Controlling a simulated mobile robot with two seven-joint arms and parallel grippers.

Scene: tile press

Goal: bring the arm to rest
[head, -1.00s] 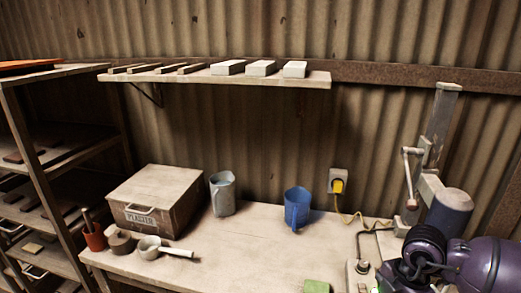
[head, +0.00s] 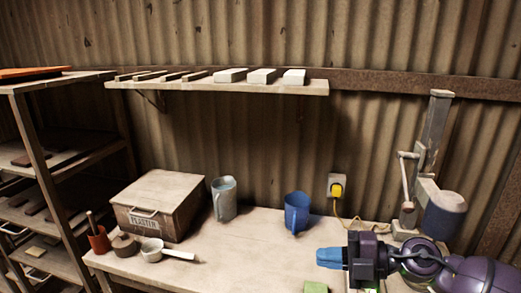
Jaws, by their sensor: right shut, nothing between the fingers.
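My right arm comes in from the lower right, purple and dark. Its right gripper (head: 329,258) has blue fingers that point left over the right part of the workbench (head: 240,262). The fingers are shut with nothing between them. The tile press (head: 428,175) stands behind the arm at the right, with its lever and dark blue cylinder in view. The arm hides part of the press's base. My left gripper is out of view.
A green block (head: 316,287) lies just below the right gripper. A blue jug (head: 297,212), a grey jug (head: 224,198), a plaster box (head: 158,205) and a white-handled scoop (head: 153,250) stand on the bench. A yellow plug (head: 337,190) sits in the wall socket. The bench middle is clear.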

